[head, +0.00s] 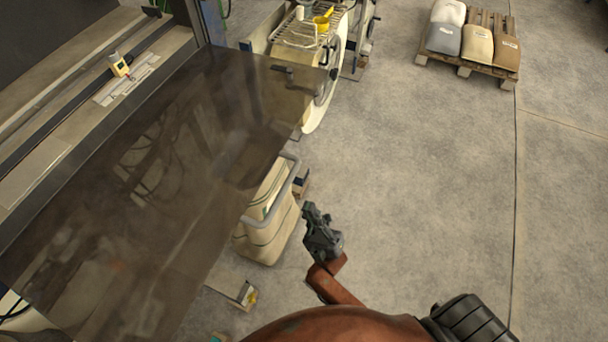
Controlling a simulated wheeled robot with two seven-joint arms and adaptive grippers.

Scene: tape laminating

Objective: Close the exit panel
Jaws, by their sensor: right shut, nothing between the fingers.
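The exit panel (150,190) is a large, dark, see-through, glossy sheet in the left half of the head view. It stands swung out from the machine frame at the left, and a small dark handle (282,70) shows near its upper right corner. My right gripper (310,212) is shut and empty, to the right of the panel's edge and apart from it, over the floor side. My left gripper is not in view.
A beige bin (268,238) stands beside the panel's right edge. A pallet (480,68) with several sacks lies at upper right. The concrete floor (430,180) between is clear.

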